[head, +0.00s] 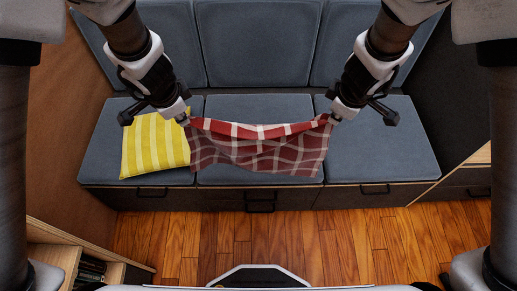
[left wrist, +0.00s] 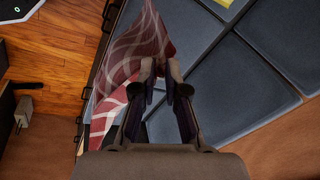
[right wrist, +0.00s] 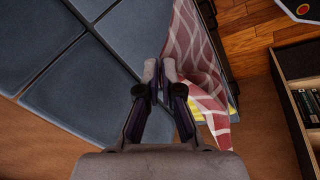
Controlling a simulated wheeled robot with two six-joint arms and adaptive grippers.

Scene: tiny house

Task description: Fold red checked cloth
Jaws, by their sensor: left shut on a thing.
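The red checked cloth (head: 258,150) hangs stretched between my two grippers in front of the sofa seat in the head view. Its upper edge sags slightly, with a brighter red strip along it, and its lower part drapes down. My left gripper (head: 184,119) is shut on its upper left corner. My right gripper (head: 334,119) is at its upper right corner and appears shut on it. The cloth also hangs from the fingertips in the left wrist view (left wrist: 135,50) and the right wrist view (right wrist: 188,45). Its far side is hidden.
A yellow striped pillow (head: 155,144) lies on the left seat cushion, close to my left gripper. The blue-grey right seat cushion (head: 385,145) is clear. Drawers with handles (head: 260,202) run below the seat. A low shelf (head: 65,255) stands at the lower left of the wooden floor (head: 200,240).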

